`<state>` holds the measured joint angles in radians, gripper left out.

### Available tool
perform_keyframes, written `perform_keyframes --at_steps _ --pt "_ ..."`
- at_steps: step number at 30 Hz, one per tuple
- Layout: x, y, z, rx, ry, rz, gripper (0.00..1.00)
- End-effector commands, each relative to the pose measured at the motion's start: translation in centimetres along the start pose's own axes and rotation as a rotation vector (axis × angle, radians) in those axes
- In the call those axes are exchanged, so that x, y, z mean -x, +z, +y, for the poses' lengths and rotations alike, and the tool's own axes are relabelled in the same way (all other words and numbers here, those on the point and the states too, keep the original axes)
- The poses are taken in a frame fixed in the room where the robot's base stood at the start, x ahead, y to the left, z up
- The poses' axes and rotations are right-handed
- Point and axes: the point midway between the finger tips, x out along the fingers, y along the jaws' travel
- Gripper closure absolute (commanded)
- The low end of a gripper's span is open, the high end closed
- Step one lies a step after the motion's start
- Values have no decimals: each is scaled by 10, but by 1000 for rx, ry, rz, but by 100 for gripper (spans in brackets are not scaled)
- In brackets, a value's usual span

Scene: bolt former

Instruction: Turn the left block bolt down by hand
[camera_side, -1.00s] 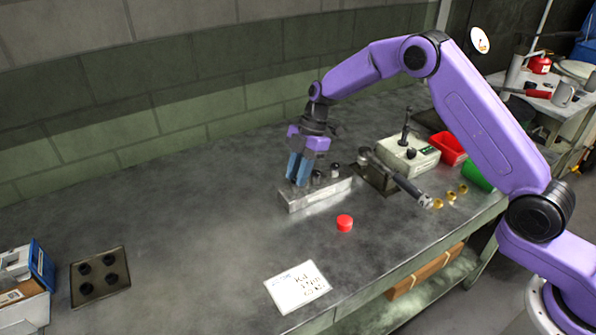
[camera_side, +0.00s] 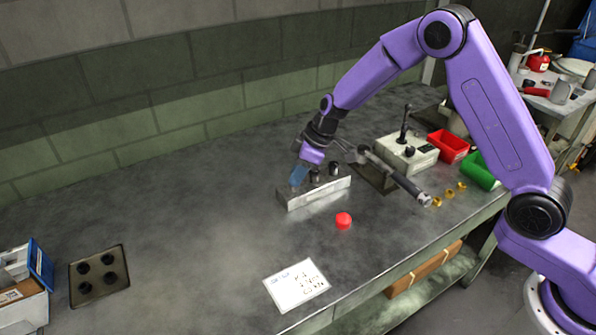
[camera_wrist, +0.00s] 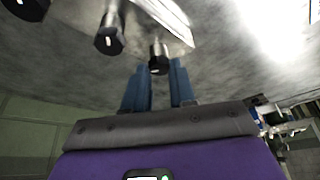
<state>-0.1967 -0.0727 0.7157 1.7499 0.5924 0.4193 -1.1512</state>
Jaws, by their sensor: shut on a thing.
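The metal block (camera_side: 318,194) lies on the bench and also shows at the top of the wrist view (camera_wrist: 172,20). My gripper (camera_side: 297,181) is tilted at the block's left end. In the wrist view its blue fingertips (camera_wrist: 158,67) stand either side of the dark head of the left block bolt (camera_wrist: 160,56), shut on it. In the side view the fingers hide that bolt. Two other dark-headed bolts, the middle one (camera_side: 315,175) and the right one (camera_side: 333,169), stand upright in the block, clear of the fingers.
A lever tool (camera_side: 400,184) on a dark plate lies right of the block. Behind it is a pale box with a joystick (camera_side: 407,155). A red button (camera_side: 344,221) and a written card (camera_side: 296,285) lie in front.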

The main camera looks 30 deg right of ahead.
Motion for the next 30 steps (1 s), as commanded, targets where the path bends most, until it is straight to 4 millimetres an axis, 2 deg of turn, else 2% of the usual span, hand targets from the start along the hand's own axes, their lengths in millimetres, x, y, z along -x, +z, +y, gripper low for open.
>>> perform_keyframes --at_steps 30 --pt "0 -4 -7 -675 283 2 100"
